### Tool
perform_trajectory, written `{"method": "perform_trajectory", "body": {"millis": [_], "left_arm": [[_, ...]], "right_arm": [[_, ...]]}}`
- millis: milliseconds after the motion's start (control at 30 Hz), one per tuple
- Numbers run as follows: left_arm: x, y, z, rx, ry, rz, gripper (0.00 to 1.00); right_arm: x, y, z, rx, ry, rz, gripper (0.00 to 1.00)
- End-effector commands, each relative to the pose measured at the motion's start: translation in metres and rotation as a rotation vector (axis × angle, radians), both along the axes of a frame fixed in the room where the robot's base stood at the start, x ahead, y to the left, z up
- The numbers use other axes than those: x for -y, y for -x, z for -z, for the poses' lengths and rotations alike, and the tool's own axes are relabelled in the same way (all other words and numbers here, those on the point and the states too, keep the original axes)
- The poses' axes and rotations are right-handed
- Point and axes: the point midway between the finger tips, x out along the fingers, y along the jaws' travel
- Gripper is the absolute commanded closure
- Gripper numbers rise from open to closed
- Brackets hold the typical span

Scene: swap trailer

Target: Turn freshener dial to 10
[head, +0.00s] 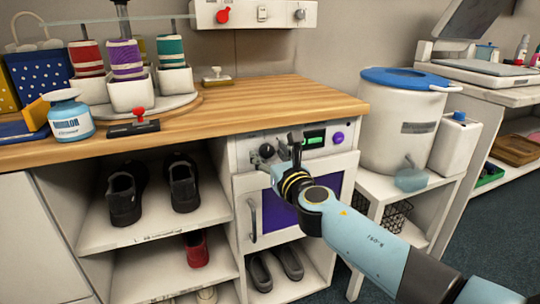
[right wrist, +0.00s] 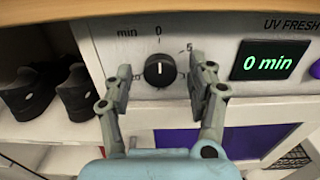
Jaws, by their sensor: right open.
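The freshener dial (right wrist: 160,71) is a round black knob on the white front panel. Its white pointer line stands upright at the 0 mark, with a 5 mark to the upper right. The green display (right wrist: 262,61) reads "0 min". My right gripper (right wrist: 161,76) is open, its two fingers apart on either side of the dial in the right wrist view; I see no contact. In the head view the dial (head: 266,150) shows just left of my right gripper (head: 290,142). My left gripper is not in view.
The wooden counter (head: 270,95) overhangs the panel closely from above. A purple button (head: 338,138) is right of the display. The freshener door (head: 338,168) with its handle (head: 252,220) is below. Shoes (head: 184,182) stand on shelves at left; a white bin (head: 400,130) stands at right.

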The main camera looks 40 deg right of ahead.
Motion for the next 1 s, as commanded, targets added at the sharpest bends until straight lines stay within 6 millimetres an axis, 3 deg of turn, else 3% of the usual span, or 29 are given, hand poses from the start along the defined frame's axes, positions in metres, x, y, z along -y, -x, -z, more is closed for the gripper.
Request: {"method": "perform_trajectory", "body": {"millis": [267, 667, 1000], "left_arm": [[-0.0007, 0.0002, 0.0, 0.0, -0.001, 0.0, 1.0], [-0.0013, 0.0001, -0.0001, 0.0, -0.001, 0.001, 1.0], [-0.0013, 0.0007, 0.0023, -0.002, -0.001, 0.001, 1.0]], "right_arm": [[0.0003, -0.0009, 0.0, 0.0, 0.0, 0.0, 0.45], [0.0003, -0.0007, 0.0001, 0.0, 0.0, 0.0, 0.97], [0.0003, -0.0005, 0.0008, 0.012, -0.049, 0.001, 0.98]]}}
